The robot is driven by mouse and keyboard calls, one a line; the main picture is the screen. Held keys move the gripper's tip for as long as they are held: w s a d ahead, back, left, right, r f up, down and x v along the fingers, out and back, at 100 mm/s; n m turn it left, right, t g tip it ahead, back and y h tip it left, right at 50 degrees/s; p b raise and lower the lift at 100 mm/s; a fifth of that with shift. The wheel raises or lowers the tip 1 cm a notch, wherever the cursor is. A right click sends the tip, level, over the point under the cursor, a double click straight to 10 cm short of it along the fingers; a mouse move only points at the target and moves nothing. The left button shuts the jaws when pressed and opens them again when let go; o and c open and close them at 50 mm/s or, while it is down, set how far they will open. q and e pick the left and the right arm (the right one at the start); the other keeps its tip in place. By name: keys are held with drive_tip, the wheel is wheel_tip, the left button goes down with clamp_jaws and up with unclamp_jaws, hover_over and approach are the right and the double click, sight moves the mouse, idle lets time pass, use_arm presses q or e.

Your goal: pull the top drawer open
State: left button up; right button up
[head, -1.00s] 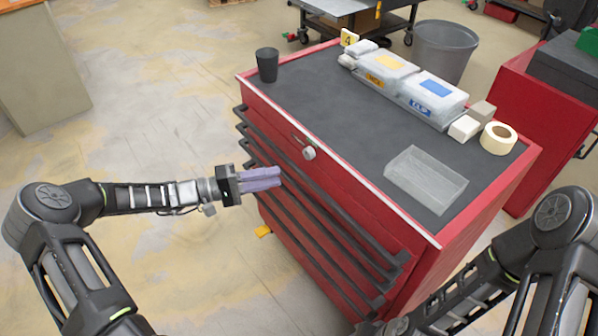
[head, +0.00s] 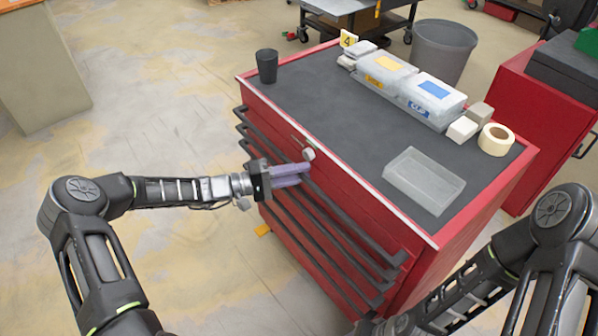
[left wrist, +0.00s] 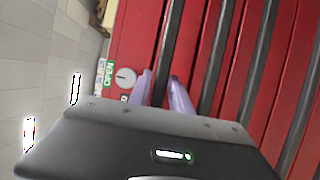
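The red tool cabinet (head: 470,212) has several drawers with long black bar handles on its front. The top drawer (head: 345,190) is flush with the front, and its black bar handle (head: 345,212) runs along it. My left gripper (head: 306,174) has pale purple fingers at this handle. In the left wrist view the fingers (left wrist: 162,92) are apart, with the top handle (left wrist: 172,45) running between them; whether they touch it I cannot tell. My right gripper (head: 372,326) is low at the bottom edge, its fingers not visible.
A round silver lock (head: 308,154) sits just above the left fingertips. On the cabinet top are a black cup (head: 267,66), lidded bins (head: 432,97), a tape roll (head: 497,139) and a clear tray (head: 424,180).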

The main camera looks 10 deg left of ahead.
use_arm(q)
clamp_jaws()
idle(1.4)
